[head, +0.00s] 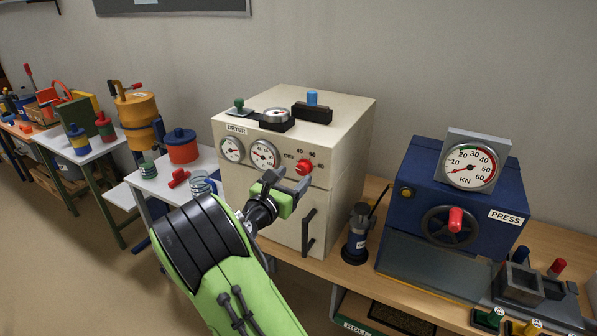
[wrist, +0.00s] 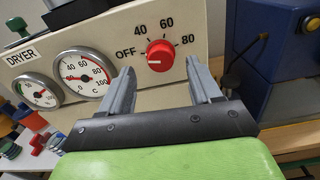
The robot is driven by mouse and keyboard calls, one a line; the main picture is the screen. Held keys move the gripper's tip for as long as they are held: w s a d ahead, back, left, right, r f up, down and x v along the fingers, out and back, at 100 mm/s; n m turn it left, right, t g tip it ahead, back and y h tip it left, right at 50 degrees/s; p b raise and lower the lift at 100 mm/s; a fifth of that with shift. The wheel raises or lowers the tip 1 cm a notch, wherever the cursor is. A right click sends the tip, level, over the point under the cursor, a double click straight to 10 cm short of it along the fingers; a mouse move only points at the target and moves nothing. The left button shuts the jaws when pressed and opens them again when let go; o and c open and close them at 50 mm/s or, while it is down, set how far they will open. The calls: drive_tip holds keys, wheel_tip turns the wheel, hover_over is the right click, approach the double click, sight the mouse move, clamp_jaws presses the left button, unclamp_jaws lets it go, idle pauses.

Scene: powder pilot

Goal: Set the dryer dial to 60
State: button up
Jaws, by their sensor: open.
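The cream dryer (head: 340,150) stands on the wooden bench, with its front towards me. Its red dial (head: 304,167) is on the upper front, with labels OFF, 40, 60 and 80 around it. In the wrist view the dial (wrist: 160,55) appears between and just beyond my fingertips. A white mark on it seems to point left, towards OFF. My gripper (head: 287,181) is open and empty, in front of the dryer and just below the dial; its two grey fingers also show in the wrist view (wrist: 160,68). I see no contact with the dial.
Two round gauges (head: 264,154) sit left of the dial. A dark door handle (head: 308,231) is below it. A blue press (head: 450,205) and a dark cylinder (head: 357,240) stand to the right. A white table (head: 160,190) with containers is at left.

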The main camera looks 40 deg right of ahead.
sight(301, 170)
drive_tip(key=x, duration=0.4)
drive_tip(key=shift+d, duration=0.15)
drive_tip(key=c, duration=1)
